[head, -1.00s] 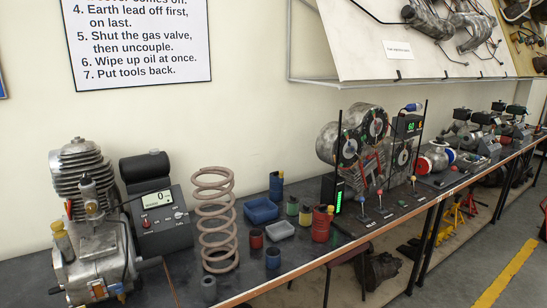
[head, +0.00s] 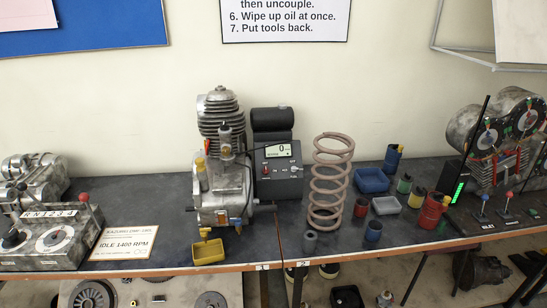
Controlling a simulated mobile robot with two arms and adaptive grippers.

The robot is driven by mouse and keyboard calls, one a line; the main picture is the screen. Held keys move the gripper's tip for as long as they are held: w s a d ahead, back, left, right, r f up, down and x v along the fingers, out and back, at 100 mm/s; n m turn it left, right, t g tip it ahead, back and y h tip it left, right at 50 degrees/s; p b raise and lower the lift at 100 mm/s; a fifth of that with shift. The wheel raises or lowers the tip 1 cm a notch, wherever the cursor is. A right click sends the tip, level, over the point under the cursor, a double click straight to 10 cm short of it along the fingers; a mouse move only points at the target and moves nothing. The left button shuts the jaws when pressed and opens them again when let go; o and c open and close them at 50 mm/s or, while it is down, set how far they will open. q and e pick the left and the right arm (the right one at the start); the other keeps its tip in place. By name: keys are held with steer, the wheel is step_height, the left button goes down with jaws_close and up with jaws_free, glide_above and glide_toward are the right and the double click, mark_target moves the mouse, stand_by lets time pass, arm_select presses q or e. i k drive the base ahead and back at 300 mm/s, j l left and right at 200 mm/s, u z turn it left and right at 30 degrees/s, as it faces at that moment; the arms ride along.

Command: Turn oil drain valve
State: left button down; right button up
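A small finned engine (head: 222,160) stands upright on the dark bench. At its lower front left is a small yellow part (head: 204,232), which looks like the drain valve. It is too small to tell how its handle is turned. A yellow tray (head: 208,254) sits just below it at the bench's front edge. Neither of my grippers shows in the head view.
A grey meter box (head: 278,172) and a coil spring (head: 330,185) stand right of the engine.

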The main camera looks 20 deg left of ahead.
mark_target(203, 231)
steer(key=u, duration=1.3)
